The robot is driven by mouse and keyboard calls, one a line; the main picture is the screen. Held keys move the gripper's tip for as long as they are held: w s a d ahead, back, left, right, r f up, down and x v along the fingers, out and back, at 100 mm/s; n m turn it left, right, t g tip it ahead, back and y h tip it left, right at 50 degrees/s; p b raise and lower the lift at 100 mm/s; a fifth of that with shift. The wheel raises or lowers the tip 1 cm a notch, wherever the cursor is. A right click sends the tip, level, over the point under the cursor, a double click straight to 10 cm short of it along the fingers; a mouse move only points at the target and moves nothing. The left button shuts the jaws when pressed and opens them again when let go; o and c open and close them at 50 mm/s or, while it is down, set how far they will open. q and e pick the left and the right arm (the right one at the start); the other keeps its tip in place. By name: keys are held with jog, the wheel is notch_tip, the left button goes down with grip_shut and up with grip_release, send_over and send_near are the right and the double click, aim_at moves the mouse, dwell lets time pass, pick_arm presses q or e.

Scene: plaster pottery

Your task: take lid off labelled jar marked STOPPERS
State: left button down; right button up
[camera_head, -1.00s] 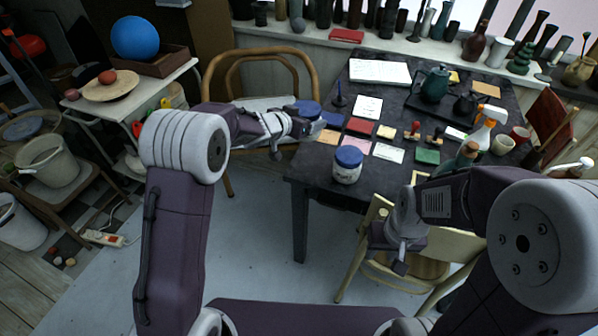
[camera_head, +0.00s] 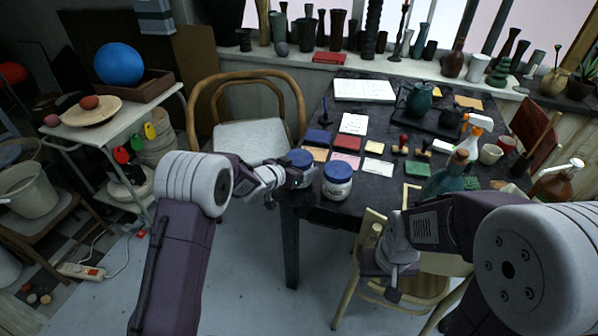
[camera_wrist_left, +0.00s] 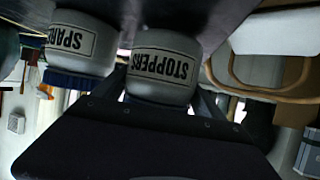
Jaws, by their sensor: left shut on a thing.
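The white jar labelled STOPPERS (camera_wrist_left: 160,68) shows upside down in the left wrist view, between my left fingers. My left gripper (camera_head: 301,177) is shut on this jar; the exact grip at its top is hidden. In the head view its blue lid (camera_head: 300,158) shows above the gripper, which covers most of the body. A similar blue-lidded jar (camera_head: 337,186) stands on the table to its right; the left wrist view shows its SPARE label (camera_wrist_left: 70,38). My right gripper (camera_head: 393,292) hangs by the pale chair, away from both jars; its opening is unclear.
The dark table (camera_head: 345,208) carries cards, stamps, a teapot (camera_head: 418,98), bottles and cups. A pale wooden chair (camera_head: 345,300) stands at its front. A bentwood chair (camera_head: 250,135) stands at its left. A green bottle (camera_head: 447,178) stands near my right arm.

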pick_arm(q)
jog(key=shift+w+f, duration=0.1)
jog(key=shift+f, duration=0.4)
jog(key=shift+r, duration=0.1)
grip_release()
jog(key=shift+f, duration=0.2)
jog(key=shift+r, duration=0.15)
jog(key=shift+s+a+r, duration=0.15)
jog(key=shift+s, duration=0.15)
jog(key=p+v, duration=0.1)
jog(key=v, duration=1)
jog(key=shift+p, duration=0.35)
